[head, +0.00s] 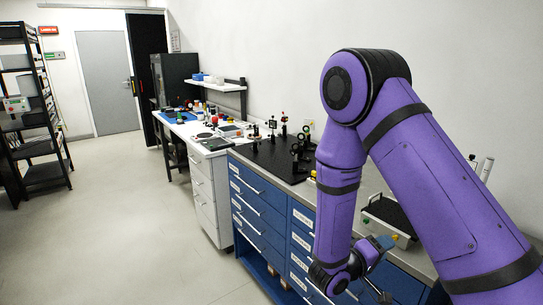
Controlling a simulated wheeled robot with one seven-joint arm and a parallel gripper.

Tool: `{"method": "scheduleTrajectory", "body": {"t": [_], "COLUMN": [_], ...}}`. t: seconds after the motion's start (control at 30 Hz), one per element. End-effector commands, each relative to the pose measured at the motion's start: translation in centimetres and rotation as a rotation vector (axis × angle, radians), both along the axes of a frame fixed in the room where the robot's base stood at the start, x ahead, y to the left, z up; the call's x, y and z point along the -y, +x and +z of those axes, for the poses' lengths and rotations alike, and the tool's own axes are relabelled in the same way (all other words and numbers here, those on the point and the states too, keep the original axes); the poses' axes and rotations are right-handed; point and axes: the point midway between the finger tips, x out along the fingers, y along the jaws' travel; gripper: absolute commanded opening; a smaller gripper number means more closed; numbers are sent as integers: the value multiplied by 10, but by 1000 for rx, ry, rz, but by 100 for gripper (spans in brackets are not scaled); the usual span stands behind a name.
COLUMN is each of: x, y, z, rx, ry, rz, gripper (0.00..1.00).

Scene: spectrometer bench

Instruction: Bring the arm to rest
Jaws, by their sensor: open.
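My purple arm (420,170) rises from the lower right, bends at a high elbow and hangs down in front of the blue drawer cabinet. My gripper (382,270) is at the low end of the arm, near the front of the bench. It is open, and I see nothing held in it. The fingers are small and partly dark against the blue drawers.
The black optics board (270,158) with several mounts lies on the bench. A grey device with a dark top (390,216) stands behind my gripper. A white desk (195,130) stands beyond. A black shelf rack (40,125) is at left. The floor (130,220) between is clear.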

Motion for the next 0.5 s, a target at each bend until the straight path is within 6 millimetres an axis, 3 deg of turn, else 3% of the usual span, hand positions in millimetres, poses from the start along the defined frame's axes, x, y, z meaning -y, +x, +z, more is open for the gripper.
{"method": "scheduleTrajectory", "body": {"t": [0.03,0.2,0.5], "x": [7,27,50], "y": [-3,-24,-70], "z": [17,61,122], "rx": [-5,-68,-184], "ry": [14,83,303], "rz": [-52,-226,-451], "gripper": [43,43,43]}}
